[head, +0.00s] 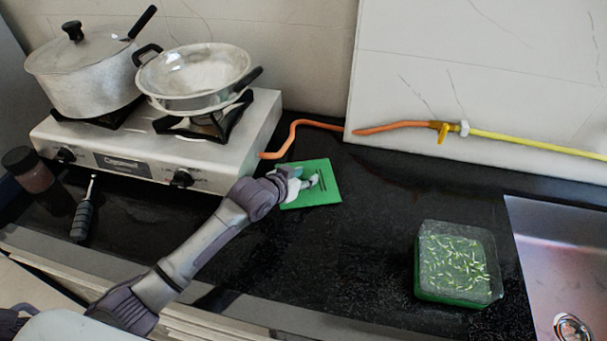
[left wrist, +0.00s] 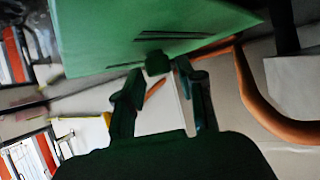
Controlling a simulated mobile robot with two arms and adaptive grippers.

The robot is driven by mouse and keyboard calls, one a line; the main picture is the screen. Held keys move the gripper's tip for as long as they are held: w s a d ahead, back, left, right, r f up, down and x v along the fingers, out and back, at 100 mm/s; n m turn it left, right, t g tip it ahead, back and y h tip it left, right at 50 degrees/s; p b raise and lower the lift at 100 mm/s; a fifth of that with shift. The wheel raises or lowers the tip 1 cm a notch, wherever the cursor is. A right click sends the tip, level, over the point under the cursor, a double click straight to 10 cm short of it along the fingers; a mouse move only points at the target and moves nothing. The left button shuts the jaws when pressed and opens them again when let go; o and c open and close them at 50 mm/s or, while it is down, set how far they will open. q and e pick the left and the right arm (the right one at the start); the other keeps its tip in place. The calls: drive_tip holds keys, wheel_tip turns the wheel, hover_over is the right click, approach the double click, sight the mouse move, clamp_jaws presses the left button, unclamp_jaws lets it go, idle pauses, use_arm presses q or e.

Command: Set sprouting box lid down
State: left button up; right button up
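The green sprouting box lid (head: 325,193) is a square plate with dark slots, by the right end of the stove. It looks flat on or just over the black counter. The lid (left wrist: 100,35) also fills the top of the left wrist view, with a small knob (left wrist: 158,63). My left gripper (head: 308,183) is over the lid. Its fingers (left wrist: 160,72) stand apart on either side of the knob, with narrow gaps seeming to show. The sprouting box (head: 455,264), clear and green with pale sprouts inside, stands uncovered at the right. My right gripper is not in view.
A gas stove (head: 150,160) carries a lidded pot (head: 85,75) and a pan (head: 195,78). An orange hose (head: 292,137) runs behind the lid. A sink (head: 565,245) is at the far right. The counter between lid and box is clear.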

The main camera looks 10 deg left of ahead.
use_arm(q)
drive_tip(key=shift+o, duration=0.3)
drive_tip(key=shift+r, duration=0.1)
drive_tip(key=shift+s+r, duration=0.1)
drive_tip(key=shift+r, duration=0.05)
drive_tip(key=v, duration=1.1)
drive_tip(key=shift+s+a+r, duration=0.15)
drive_tip(key=shift+s+a, duration=0.05)
drive_tip(key=shift+s, duration=0.1)
